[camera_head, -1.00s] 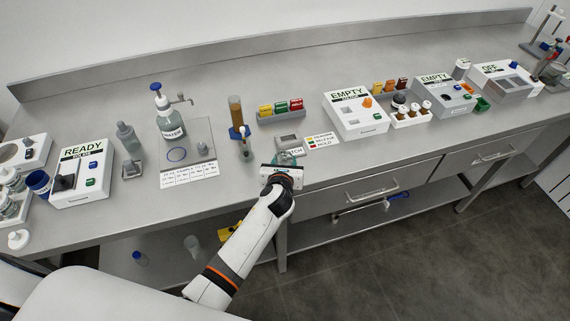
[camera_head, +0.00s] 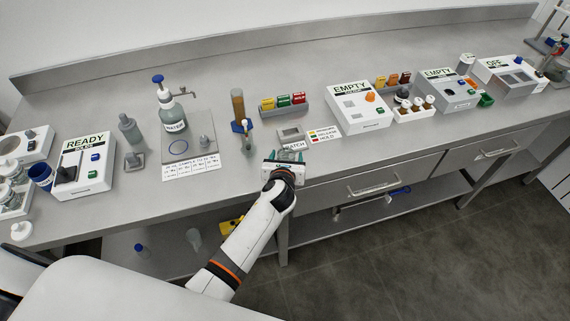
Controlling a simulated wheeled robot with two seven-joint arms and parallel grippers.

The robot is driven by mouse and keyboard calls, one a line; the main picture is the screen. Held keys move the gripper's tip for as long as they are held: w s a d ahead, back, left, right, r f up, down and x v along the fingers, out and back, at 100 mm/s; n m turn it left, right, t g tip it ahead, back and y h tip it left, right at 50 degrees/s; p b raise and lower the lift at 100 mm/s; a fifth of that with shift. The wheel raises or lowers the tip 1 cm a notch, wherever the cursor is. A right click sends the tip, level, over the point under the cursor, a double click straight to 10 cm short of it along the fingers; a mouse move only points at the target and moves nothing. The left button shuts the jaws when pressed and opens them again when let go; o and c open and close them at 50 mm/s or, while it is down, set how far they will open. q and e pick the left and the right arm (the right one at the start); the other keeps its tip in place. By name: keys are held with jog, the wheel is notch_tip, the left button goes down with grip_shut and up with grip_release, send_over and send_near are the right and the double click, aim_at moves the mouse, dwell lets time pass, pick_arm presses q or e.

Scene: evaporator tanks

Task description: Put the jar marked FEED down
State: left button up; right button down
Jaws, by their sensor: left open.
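My left gripper (camera_head: 288,158) is at the front edge of the bench, just in front of a small grey block with a label reading like BATCH (camera_head: 293,146). Its fingers point away from me and are mostly hidden behind the wrist. The gripper is open. Small teal parts show at its tip; I cannot tell whether they are fingertips or glass. I cannot make out a jar marked FEED. Lidded jars (camera_head: 9,196) stand in a white rack at the far left, with no readable marks. My right gripper is not in view.
A brown-filled cylinder (camera_head: 238,107) stands left of the colored card holder (camera_head: 284,105). READY (camera_head: 86,165) and EMPTY (camera_head: 359,104) boxes flank this area. Some bare bench lies between.

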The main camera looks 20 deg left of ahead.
pick_arm(q)
jog(key=v, duration=1.2)
jog(key=shift+f, duration=0.1)
jog(key=s+a+f+n+g+h, duration=0.15)
jog(key=s+f+n, duration=0.35)
jog(key=f, duration=0.5)
jog(key=s+f+n+g, duration=0.3)
jog(key=s+f+n, duration=0.15)
jog(key=f, duration=0.45)
jog(key=s+a+f+n+g+h, duration=0.15)
jog(key=s+f+n, duration=0.3)
jog(key=f, duration=0.55)
jog(key=s+a+f+n+g, duration=0.2)
jog(key=s+f+n, duration=0.2)
jog(key=s, duration=0.5)
jog(key=s+a+f+n+g, duration=0.1)
jog(key=s+f+n+g, duration=0.1)
jog(key=s+f+n, duration=0.3)
jog(key=s+a+f+n+g, duration=0.2)
jog(key=s+f+n, duration=0.2)
jog(key=s+n, duration=0.4)
jog(key=s, duration=0.5)
jog(key=shift+a+f, duration=0.35)
jog(key=shift+f, duration=0.05)
